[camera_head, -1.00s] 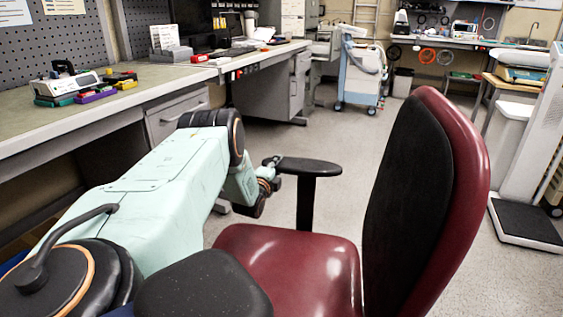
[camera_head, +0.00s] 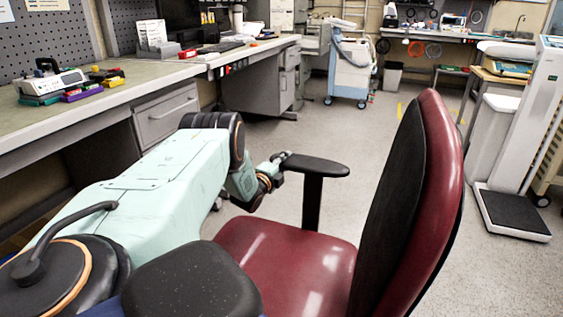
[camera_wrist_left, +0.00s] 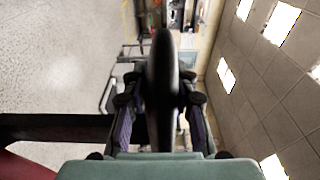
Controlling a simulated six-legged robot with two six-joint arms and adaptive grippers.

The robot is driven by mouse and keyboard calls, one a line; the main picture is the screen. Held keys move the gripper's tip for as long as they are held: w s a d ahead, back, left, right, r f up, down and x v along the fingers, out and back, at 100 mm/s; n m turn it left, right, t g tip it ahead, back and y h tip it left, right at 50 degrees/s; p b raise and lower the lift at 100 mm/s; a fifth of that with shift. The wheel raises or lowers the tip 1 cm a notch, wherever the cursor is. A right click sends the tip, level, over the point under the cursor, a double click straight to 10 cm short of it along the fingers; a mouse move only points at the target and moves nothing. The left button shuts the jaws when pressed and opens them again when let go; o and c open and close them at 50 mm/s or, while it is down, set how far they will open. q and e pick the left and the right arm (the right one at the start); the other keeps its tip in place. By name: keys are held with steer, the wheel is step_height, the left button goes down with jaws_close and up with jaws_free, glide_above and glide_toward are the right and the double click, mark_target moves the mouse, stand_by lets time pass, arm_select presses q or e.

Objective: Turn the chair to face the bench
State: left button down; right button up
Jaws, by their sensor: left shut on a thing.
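My left gripper (camera_head: 277,162) is shut on the front end of the chair's far black armrest (camera_head: 318,167). In the left wrist view the armrest (camera_wrist_left: 163,75) shows end-on between the fingers. The bench (camera_head: 150,84) runs along the left wall. My right gripper is out of view.
A device with coloured blocks (camera_head: 58,82) sits on the bench. Drawers (camera_head: 165,115) hang below. A blue-white cart (camera_head: 350,70) stands at the back. A scale with a black platform (camera_head: 513,212) stands right of the chair. Open floor lies behind the armrest.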

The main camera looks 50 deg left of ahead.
arm_select(q)
steer(key=shift+w+r, duration=0.15)
steer(key=shift+r, duration=0.1)
steer(key=c, duration=1.4)
jaws_free()
steer(key=o, duration=0.4)
steer(key=shift+f, duration=0.2)
steer(key=shift+c, duration=0.2)
steer(key=v, duration=1.2)
